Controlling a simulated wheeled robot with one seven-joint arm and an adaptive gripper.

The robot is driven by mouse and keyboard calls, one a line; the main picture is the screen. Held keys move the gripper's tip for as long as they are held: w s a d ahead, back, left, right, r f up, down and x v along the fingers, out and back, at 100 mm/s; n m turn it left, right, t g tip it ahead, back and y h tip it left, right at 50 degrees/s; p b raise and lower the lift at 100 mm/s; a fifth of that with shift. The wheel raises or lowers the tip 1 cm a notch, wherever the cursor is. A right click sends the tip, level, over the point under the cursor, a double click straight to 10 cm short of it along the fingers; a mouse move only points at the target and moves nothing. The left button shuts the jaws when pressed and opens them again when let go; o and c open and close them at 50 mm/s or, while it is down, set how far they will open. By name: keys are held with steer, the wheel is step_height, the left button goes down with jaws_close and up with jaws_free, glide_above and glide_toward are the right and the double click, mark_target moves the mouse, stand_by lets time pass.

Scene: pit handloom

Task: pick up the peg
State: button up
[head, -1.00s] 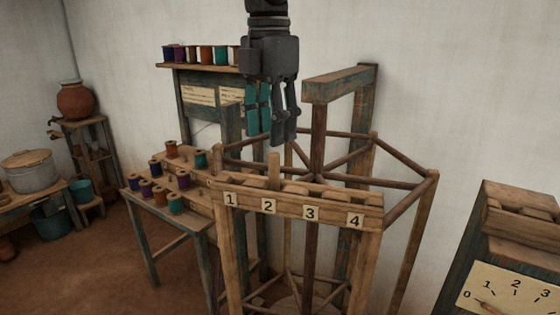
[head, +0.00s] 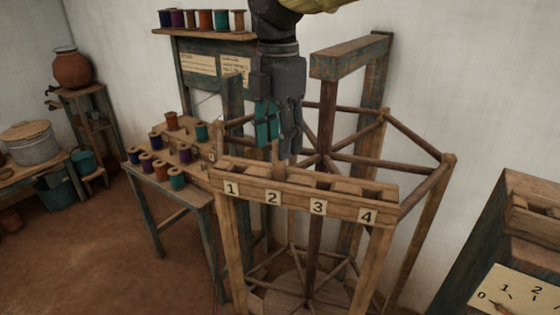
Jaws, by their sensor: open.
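The peg (head: 278,156) is a plain wooden post standing upright in the numbered rack (head: 343,206), just behind the label 2. Only a short part of it shows below my gripper; its upper part is hidden by the fingers. My gripper (head: 280,142) points down from above, with its fingers at the peg's upper part. The jaws are open. I cannot tell whether a finger touches the peg.
The rack tops a wooden frame with spokes and posts (head: 411,242). A beam on a post (head: 350,57) stands behind on the right. A bench with several thread spools (head: 177,177) is at left. A dial box (head: 510,290) is at lower right.

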mark_target(279, 167)
steer(key=shift+s+f+p, duration=0.3)
steer(key=shift+s+f, duration=0.1)
steer(key=shift+f, duration=0.3)
steer(key=shift+s+f+p, duration=0.3)
steer(key=shift+s+f, duration=0.05)
steer(key=shift+f, duration=0.35)
steer(key=shift+w+f, duration=0.25)
steer(key=shift+w, duration=0.05)
steer(key=shift+s+d+r, duration=0.1)
steer(key=shift+s, duration=0.2)
steer(key=c, duration=0.3)
steer(key=shift+r, duration=0.1)
steer(key=c, duration=0.4)
steer(key=shift+c, duration=1.4)
